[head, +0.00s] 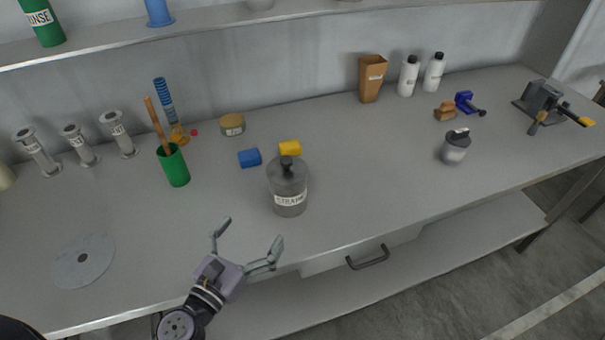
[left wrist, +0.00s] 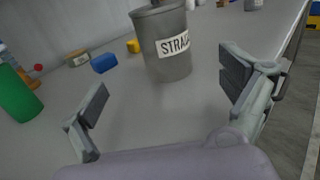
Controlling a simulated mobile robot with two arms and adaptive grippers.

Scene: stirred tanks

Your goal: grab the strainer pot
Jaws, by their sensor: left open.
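The strainer pot (head: 288,187) is a grey lidded can with a dark knob on top and a white label. It stands upright on the bench near the front edge. In the left wrist view, the pot (left wrist: 168,62) is ahead between the two fingers, a little beyond their tips, its top cut off by the frame. My left gripper (head: 248,236) is open and empty, in front of the pot and slightly left of it, apart from it. Its fingers also show in the left wrist view (left wrist: 168,85). My right gripper is not in view.
A blue block (head: 249,158) and a yellow block (head: 289,148) lie behind the pot. A green cup (head: 173,166) stands to the left, a grey disc (head: 84,260) lies front left, and a small grey pot (head: 455,147) stands right. Bench space right of the strainer pot is clear.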

